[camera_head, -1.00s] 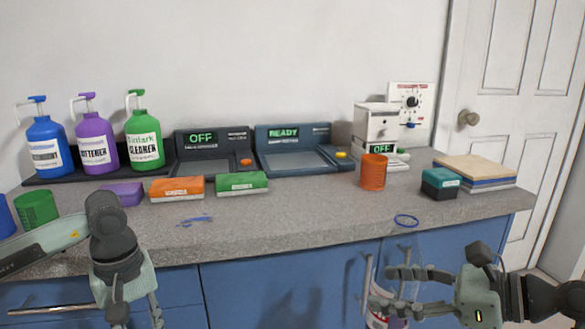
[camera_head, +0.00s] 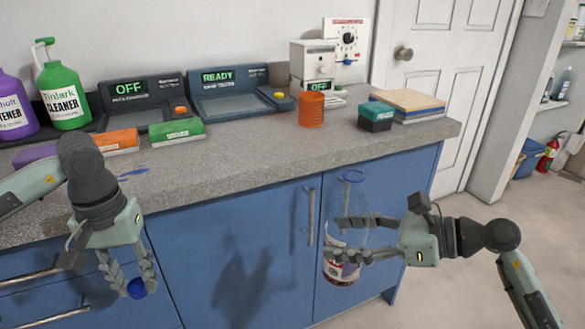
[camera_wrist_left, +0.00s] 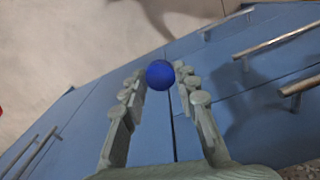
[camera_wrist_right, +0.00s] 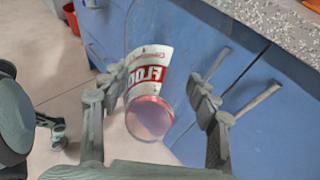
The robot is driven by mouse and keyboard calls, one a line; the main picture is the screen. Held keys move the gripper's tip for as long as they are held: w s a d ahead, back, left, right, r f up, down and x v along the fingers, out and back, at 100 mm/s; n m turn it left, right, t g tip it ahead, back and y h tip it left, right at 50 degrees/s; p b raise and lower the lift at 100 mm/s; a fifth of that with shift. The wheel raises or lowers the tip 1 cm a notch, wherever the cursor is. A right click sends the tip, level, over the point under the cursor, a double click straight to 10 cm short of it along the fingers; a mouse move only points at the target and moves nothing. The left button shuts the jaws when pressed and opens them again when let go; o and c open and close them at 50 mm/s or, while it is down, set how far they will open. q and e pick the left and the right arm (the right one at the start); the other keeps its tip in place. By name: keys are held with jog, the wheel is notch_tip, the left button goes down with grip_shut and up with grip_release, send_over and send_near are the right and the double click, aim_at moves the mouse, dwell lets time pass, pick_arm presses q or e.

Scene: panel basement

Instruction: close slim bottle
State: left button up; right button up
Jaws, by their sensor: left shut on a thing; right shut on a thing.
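The slim bottle (camera_head: 341,268) is clear, with a red and white label and a blue ring at its neck. My right gripper (camera_head: 345,237) is shut on its body and holds it nearly upright in front of the blue cabinet. The bottle also shows between the fingers in the right wrist view (camera_wrist_right: 151,77). A small round blue cap (camera_head: 137,288) is at the fingertips of my left gripper (camera_head: 128,284), which is shut on it. The cap also shows in the left wrist view (camera_wrist_left: 160,74). Cap and bottle are well apart, the cap lower and to the left.
The grey counter (camera_head: 250,150) stands behind both grippers, above blue cabinet doors with handles (camera_head: 309,217). On it are an orange cup (camera_head: 311,109), a teal box (camera_head: 376,117), a green block (camera_head: 177,131) and pump bottles (camera_head: 64,97). Floor is free at right.

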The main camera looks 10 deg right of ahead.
jog(key=s+a+f+n+g+y, duration=0.2)
jog(key=a+n+g, duration=0.6)
jog(key=a, duration=0.5)
jog(key=shift+a+g+y, duration=0.25)
jog(key=shift+g+y, duration=0.05)
jog(key=shift+g, duration=0.3)
pick_arm(q)
jog(key=s+d+r+m, duration=0.2)
jog(key=d+r+m, duration=0.2)
jog(key=d+r, duration=1.9)
jog(key=shift+r, duration=0.9)
jog(key=shift+f, duration=0.1)
jog(key=shift+f, duration=1.95)
jog(key=shift+s, duration=0.1)
jog(key=shift+f, duration=0.8)
